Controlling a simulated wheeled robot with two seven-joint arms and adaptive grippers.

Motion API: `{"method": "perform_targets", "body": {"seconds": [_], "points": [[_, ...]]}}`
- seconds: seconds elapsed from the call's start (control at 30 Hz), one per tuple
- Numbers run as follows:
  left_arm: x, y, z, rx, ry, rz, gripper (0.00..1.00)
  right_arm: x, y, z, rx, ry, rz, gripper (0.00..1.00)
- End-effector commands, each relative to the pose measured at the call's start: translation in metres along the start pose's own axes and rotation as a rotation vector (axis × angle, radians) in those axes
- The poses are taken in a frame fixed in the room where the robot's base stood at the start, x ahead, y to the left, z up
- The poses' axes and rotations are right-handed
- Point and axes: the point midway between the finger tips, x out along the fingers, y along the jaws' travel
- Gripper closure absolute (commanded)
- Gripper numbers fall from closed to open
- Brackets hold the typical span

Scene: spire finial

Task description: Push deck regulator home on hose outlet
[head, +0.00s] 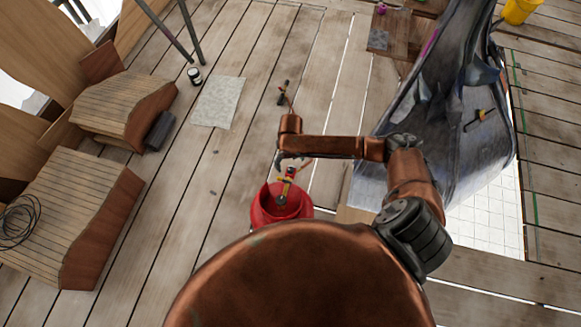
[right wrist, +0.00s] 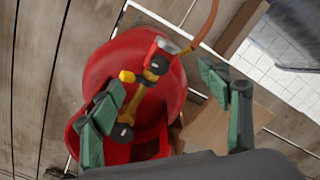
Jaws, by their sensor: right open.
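A red gas cylinder (head: 268,212) stands on the deck below my right arm. In the right wrist view the cylinder (right wrist: 100,68) fills the middle. A brass-yellow valve piece (right wrist: 129,103) with black round parts lies across it, joined in line to a red-and-dark regulator (right wrist: 160,54). An orange hose (right wrist: 203,27) runs up from the regulator. I cannot tell how far the regulator sits on its outlet. My right gripper (head: 291,161) is just above the valve. In its wrist view the gripper (right wrist: 168,92) is open, its green-padded fingers apart, the left one close to the valve. My left gripper is out of view.
A dark torch-like tool (head: 283,92) lies beyond my arm. A large grey metal form (head: 440,100) stands right, beside a white tiled opening (head: 485,225). Wooden blocks (head: 80,210) and a pale sheet (head: 217,102) lie left. Planks between are mostly clear.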

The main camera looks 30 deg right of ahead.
Motion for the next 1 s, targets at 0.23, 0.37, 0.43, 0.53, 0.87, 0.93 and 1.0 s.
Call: {"method": "perform_targets", "body": {"seconds": [0.23,0.37,0.43,0.53,0.87,0.93,1.0], "points": [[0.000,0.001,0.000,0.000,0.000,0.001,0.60,-0.041,0.000,0.001,-0.001,-0.002,0.000,0.30],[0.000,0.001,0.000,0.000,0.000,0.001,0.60,-0.049,-0.001,0.000,0.000,0.000,-0.001,0.30],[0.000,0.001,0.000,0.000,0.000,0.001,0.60,-0.051,0.000,0.000,0.001,0.000,0.000,0.30],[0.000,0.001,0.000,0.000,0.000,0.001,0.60,-0.051,0.000,0.000,0.001,0.000,0.000,0.30],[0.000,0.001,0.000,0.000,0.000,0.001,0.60,-0.051,0.000,0.000,0.001,0.000,0.000,0.30],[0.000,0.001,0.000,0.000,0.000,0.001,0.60,-0.051,0.000,0.000,0.001,0.000,0.000,0.30],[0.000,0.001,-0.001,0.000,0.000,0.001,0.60,-0.051,0.000,0.000,0.001,0.000,0.000,0.30]]}}
